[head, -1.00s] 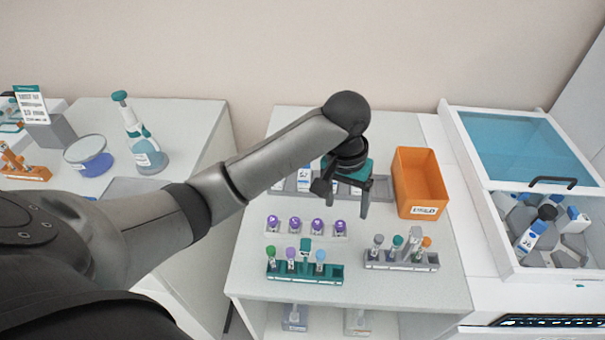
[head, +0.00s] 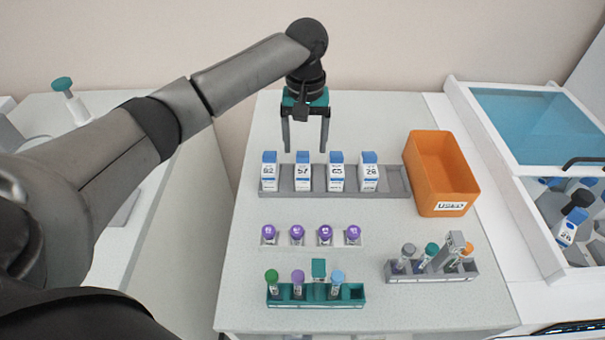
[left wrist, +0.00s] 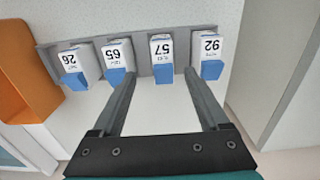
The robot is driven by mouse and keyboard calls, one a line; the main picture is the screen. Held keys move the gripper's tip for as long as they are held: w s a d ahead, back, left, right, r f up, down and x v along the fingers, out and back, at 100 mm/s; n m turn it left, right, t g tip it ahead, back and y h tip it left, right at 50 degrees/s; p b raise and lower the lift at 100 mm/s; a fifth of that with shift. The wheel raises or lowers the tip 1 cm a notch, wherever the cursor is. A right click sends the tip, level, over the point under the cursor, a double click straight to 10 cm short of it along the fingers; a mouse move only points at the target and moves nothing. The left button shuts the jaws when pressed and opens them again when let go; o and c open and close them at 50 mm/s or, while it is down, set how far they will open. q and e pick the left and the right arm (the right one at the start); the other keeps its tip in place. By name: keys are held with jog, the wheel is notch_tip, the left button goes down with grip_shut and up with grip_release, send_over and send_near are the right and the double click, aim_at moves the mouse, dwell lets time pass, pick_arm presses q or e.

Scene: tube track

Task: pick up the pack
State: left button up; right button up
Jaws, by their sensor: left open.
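Several white packs with blue caps stand upright in a row in a grey rack (head: 392,192) on the table. From left in the head view they are pack 92 (head: 269,172), pack 57 (head: 303,174), pack 65 (head: 336,174) and pack 26 (head: 368,174). The rack's right end slot is empty. My left gripper (head: 306,150) is open and empty, pointing down by pack 57. In the left wrist view pack 57 (left wrist: 162,52) lies between the open fingers (left wrist: 160,73), beyond their tips; I see no contact. My right gripper is out of view.
An orange bin (head: 440,170) stands right of the rack. In front are a row of purple-capped vials (head: 311,237), a teal tube rack (head: 316,294) and a grey tube rack (head: 430,268). An open-lidded white unit (head: 540,180) stands at right.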

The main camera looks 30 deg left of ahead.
aim_at(303, 157)
pick_arm(q)
jog(key=f, duration=0.5)
jog(key=f+b, duration=0.1)
jog(key=f, duration=0.1)
jog(key=shift+a+f, duration=0.15)
jog(key=shift+a, duration=0.1)
jog(key=shift+c, duration=0.2)
grip_shut()
dwell(0.4)
